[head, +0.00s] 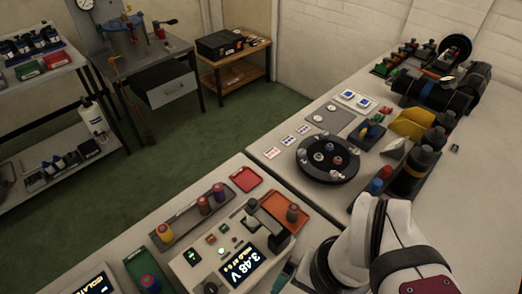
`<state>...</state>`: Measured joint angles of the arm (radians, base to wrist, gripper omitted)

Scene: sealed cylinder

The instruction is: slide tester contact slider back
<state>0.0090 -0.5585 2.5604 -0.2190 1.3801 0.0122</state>
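The tester (187,264) is a pale box at the bottom centre of the head view. Its lit display (243,262) reads 3.48 V, with a smaller line of text beside it. On its top, toward the back right, is a dark block with a pale upper part (268,224), which looks like the contact slider. A small rounded metallic piece (252,205) stands at its far left end. I cannot tell whether a cell sits between them. My white arm fills the bottom right, and my gripper is not clearly visible.
An orange tray (311,225) with a brown cylinder (292,212) lies right behind the tester. A rack (190,222) of coloured cylinders and a red tray (246,179) lie to its left and back. A round black carousel (327,174) stands on the right bench.

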